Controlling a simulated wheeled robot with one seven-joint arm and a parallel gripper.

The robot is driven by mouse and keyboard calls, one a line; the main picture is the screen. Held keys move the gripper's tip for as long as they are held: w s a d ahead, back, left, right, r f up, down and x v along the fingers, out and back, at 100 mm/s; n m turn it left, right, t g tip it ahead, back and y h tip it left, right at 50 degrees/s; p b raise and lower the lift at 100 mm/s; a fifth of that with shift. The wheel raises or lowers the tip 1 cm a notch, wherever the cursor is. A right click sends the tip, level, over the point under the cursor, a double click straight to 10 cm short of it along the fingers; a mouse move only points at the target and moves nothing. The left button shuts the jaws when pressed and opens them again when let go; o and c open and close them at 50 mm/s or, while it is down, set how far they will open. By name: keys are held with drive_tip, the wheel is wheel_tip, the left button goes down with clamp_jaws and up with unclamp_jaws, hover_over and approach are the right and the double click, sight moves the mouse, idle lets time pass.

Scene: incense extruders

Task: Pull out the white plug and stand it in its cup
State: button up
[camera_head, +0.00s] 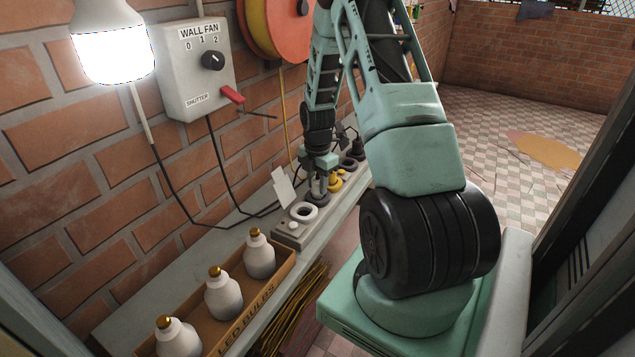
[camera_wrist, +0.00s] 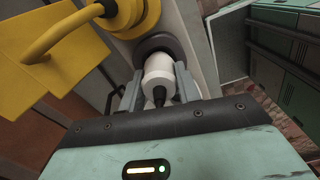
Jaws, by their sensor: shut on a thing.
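The white plug (camera_wrist: 158,76) is between the two fingers of my gripper (camera_wrist: 157,84) in the wrist view, with its dark cable end towards the camera. Its far end meets a dark grey round ring (camera_wrist: 160,45); I cannot tell how deep it sits there. In the head view my gripper (camera_head: 318,184) is low over a grey ring on a long strip (camera_head: 288,236) along the wall ledge, and it hides the plug.
A yellow plug (camera_head: 335,182) and darker round pieces (camera_head: 349,163) stand beyond my gripper. The yellow plug with its thick cable also shows close in the wrist view (camera_wrist: 122,14). A white tag (camera_head: 283,187) stands by the strip. A box of bulbs (camera_head: 262,299) is nearer.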

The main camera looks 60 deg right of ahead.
sight(318, 179)
drive_tip(key=shift+f, duration=0.55)
drive_tip(key=o, duration=1.1)
drive_tip(key=shift+r, duration=0.1)
drive_tip(key=shift+c, duration=0.2)
wheel_tip(318, 179, up, 17)
drive_tip(key=b, duration=0.1)
drive_tip(key=shift+r, duration=0.2)
